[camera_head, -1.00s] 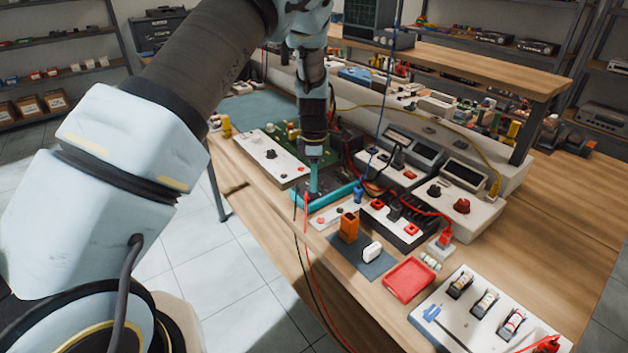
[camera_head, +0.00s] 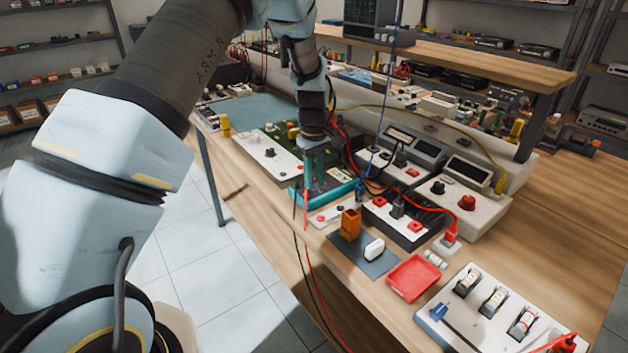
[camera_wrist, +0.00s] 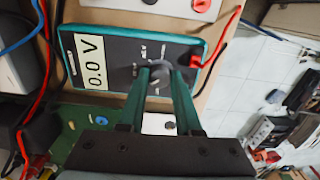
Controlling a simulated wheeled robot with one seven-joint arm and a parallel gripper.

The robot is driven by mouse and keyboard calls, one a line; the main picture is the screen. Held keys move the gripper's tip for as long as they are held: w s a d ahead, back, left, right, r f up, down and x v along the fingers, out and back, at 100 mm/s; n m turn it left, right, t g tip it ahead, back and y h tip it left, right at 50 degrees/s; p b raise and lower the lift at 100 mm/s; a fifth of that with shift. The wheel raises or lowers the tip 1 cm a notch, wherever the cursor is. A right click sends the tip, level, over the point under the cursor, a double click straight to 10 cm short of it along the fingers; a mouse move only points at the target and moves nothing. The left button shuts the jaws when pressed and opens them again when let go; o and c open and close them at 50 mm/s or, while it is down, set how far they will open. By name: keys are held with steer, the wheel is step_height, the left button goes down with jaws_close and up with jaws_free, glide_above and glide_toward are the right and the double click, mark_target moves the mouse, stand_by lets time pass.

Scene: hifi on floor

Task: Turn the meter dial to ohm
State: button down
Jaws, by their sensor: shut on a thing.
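The meter is a dark unit in a teal case, lying on the table; its case edge (camera_head: 345,190) shows in the head view. In the wrist view the meter (camera_wrist: 118,62) fills the upper left, and its display (camera_wrist: 90,61) reads 0.0 V. The round dial (camera_wrist: 160,72) sits between the tips of my green fingers. My gripper (camera_head: 308,183) points down over the meter and is shut on the dial; it also shows in the wrist view (camera_wrist: 161,75). The fingers hide part of the dial and some of its markings.
A red lead (camera_wrist: 220,50) plugs into the meter's right end. A green circuit board with a white panel (camera_head: 270,153) lies left of the meter. An orange block (camera_head: 350,224), a red tray (camera_head: 412,285) and bench instruments (camera_head: 460,190) stand to the right.

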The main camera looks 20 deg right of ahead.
mark_target(314, 180)
steer(key=m+b, duration=0.1)
steer(key=m, duration=0.5)
steer(key=shift+b, duration=0.35)
steer(key=m, duration=0.6)
steer(key=shift+m+b, duration=0.35)
steer(key=shift+m, duration=0.05)
steer(key=m, duration=0.6)
steer(key=m+p, duration=0.1)
steer(key=m, duration=0.5)
steer(key=shift+m, duration=0.3)
steer(key=c, duration=0.6)
jaws_free()
steer(key=shift+r, duration=0.1)
step_height(314, 180, up, 11)
steer(key=b, duration=0.2)
